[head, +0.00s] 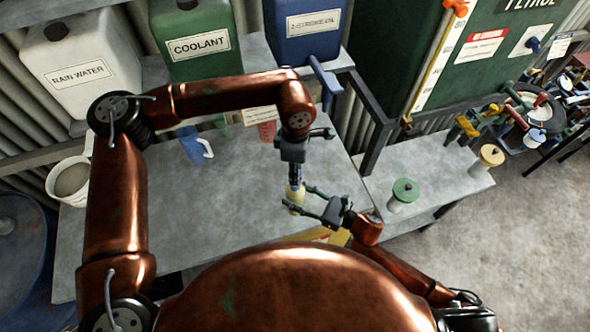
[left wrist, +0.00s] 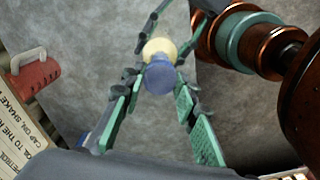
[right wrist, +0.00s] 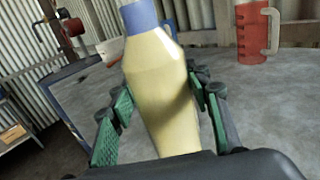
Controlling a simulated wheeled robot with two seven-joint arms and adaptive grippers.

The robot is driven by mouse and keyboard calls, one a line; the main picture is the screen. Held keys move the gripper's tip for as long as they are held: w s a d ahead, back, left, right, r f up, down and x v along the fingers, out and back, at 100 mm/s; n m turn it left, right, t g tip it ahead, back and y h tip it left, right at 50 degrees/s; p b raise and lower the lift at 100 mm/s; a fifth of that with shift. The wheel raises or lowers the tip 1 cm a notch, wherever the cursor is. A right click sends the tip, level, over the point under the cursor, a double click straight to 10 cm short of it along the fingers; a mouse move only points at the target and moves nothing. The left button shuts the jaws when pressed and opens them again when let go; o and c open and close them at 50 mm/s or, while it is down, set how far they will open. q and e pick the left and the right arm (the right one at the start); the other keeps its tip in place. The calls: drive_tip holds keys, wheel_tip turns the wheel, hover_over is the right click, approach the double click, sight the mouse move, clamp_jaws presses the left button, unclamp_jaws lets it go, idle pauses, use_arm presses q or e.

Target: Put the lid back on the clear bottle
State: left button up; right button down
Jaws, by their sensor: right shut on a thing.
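The pale yellow, see-through bottle (head: 296,207) is in my right gripper (head: 312,201), above the bench. It fills the middle of the right wrist view (right wrist: 160,85), between the green pads (right wrist: 162,95). A blue lid (left wrist: 160,77) is at the bottle's mouth; it also shows at the top of the right wrist view (right wrist: 139,15). I cannot tell whether it is seated. My left gripper (head: 295,180) points down over the lid. Its fingertips (left wrist: 161,80) are on either side of the lid, but whether they press on it is unclear. The yellow bottle (left wrist: 159,48) shows beyond the lid.
The grey bench (head: 230,205) is mostly clear. A blue jug (head: 192,145) and red jug (head: 267,131) stand behind my arm. Large canisters (head: 80,60) line the back shelf. A green-lidded container (head: 404,194) and a yellow-lidded one (head: 488,160) stand on the right bench.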

use_arm(q)
drive_tip(key=o, duration=0.5)
wheel_tip(320, 180, up, 12)
idle(0.5)
use_arm(e)
drive_tip(key=c, duration=1)
unclamp_jaws()
drive_tip(key=shift+o, duration=0.2)
drive_tip(key=shift+d, duration=0.1)
drive_tip(key=v, duration=1.2)
